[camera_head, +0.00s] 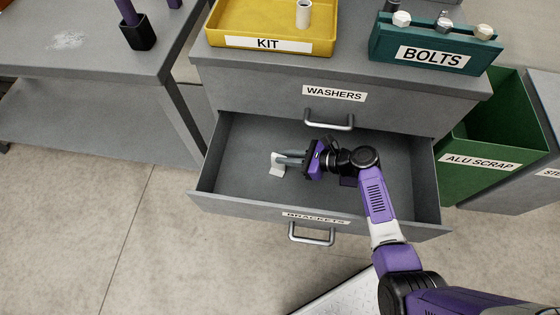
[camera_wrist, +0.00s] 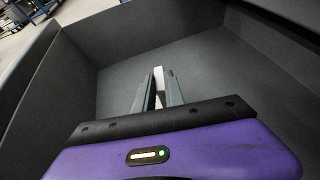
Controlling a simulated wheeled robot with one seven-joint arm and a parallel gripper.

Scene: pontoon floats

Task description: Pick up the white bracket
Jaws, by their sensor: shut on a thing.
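The white bracket (camera_head: 277,165) is in the open drawer labelled BRACKETS (camera_head: 240,190), toward its left side. My gripper (camera_head: 283,160) reaches into the drawer from the right, its fingers pointing left, and is shut on the bracket. In the wrist view, a white part of the bracket (camera_wrist: 158,78) shows between the two grey fingertips (camera_wrist: 158,92). The fingers hide much of it there. I cannot tell whether the bracket touches the drawer floor.
The closed WASHERS drawer (camera_head: 270,92) is above. A yellow KIT tray (camera_head: 225,37) holding a white cylinder (camera_head: 304,14) and a teal BOLTS bin (camera_head: 385,48) stand on the cabinet top. A green ALU SCRAP bin (camera_head: 500,130) is at right. The drawer floor around the bracket looks clear.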

